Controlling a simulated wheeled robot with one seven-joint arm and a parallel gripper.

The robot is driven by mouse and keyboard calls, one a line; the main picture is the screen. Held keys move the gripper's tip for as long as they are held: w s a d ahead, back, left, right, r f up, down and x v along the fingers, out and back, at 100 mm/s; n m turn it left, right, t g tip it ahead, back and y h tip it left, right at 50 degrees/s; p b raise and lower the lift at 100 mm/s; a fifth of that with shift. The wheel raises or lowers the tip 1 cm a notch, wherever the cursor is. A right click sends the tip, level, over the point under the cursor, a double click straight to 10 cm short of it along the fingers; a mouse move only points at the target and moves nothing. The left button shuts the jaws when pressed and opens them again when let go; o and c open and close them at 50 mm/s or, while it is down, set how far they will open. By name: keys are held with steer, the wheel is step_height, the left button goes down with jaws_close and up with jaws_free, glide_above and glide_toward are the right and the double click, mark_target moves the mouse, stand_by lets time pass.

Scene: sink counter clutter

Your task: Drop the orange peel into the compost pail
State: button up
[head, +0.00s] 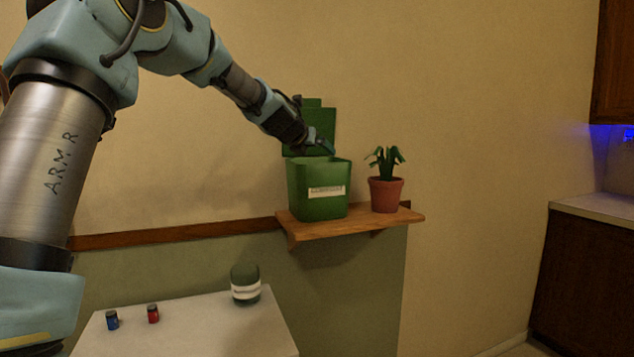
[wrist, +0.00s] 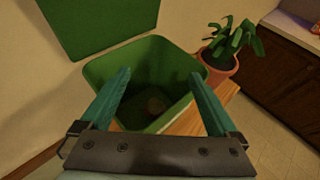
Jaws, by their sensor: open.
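The green compost pail (head: 318,192) stands on a small wooden wall shelf, with its lid (head: 318,128) raised behind it. In the wrist view I look down into the open pail (wrist: 172,50). A small, dim brownish thing (wrist: 155,105) lies at the bottom of the pail; it may be the orange peel, but it is too dark to be sure. My gripper (head: 330,149) is above the pail's mouth. In the wrist view my gripper (wrist: 160,82) has its two teal fingers wide apart, with nothing between them.
A potted plant (head: 386,194) stands right of the pail on the shelf (head: 350,225); it also shows in the wrist view (wrist: 222,62). Below, a white table (head: 200,330) holds a dark green jar (head: 245,283), a blue item (head: 112,320) and a red item (head: 153,313).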

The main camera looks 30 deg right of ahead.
steer(key=b+v, duration=0.2)
steer(key=v, duration=0.4)
steer(key=shift+s+a, duration=0.25)
steer(key=shift+r, duration=0.1)
steer(key=s+a+f+m+g+y, duration=0.25)
steer(key=a+f+m+y, duration=0.35)
steer(key=a+f+m, duration=1.1)
steer(key=s+a+f+m+g+y, duration=0.1)
steer(key=s+a+f+m, duration=0.2)
steer(key=a, duration=0.6)
steer(key=s+a+f+m+g+y, duration=0.1)
steer(key=s+a+f+m+y, duration=0.1)
steer(key=s+a+f, duration=0.5)
steer(key=s+a+f+m+g+y, duration=0.1)
steer(key=s+a+f+m, duration=0.3)
steer(key=s+a, duration=0.4)
steer(key=a+f+g, duration=0.1)
steer(key=a, duration=0.1)
steer(key=shift+s+a+f+m, duration=0.25)
steer(key=shift+a+f+m, duration=0.05)
steer(key=shift+a+m, duration=0.1)
